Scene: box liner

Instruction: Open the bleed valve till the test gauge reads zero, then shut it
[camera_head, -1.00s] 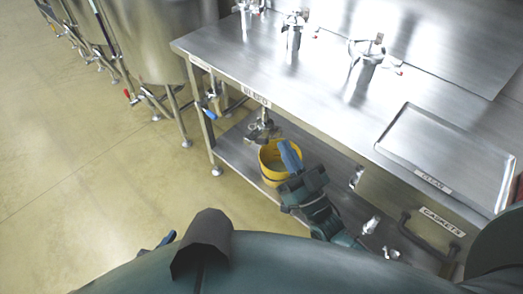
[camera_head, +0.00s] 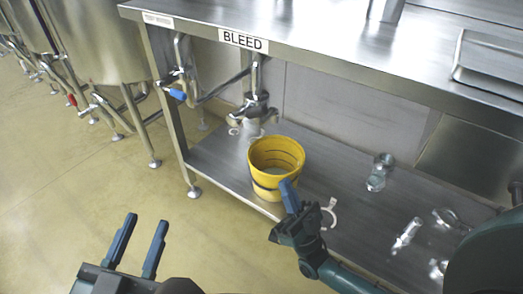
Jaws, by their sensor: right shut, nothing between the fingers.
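The bleed valve (camera_head: 254,108) hangs on a pipe under the table edge, below the BLEED label (camera_head: 243,41). A yellow bucket (camera_head: 272,153) stands on the lower shelf, just below and right of the valve. My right gripper (camera_head: 289,196) is shut and empty at the bucket's front, apart from the valve; whether it touches the bucket I cannot tell. My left gripper (camera_head: 140,243) is open and empty over the floor at lower left. No test gauge can be made out, so its reading is not visible.
A blue-handled valve (camera_head: 177,94) sits on piping by the table leg. Metal fittings (camera_head: 405,236) and a jar-like fitting (camera_head: 379,172) lie on the lower shelf (camera_head: 345,185) at right. Steel tanks (camera_head: 92,40) stand at left. The floor at left is clear.

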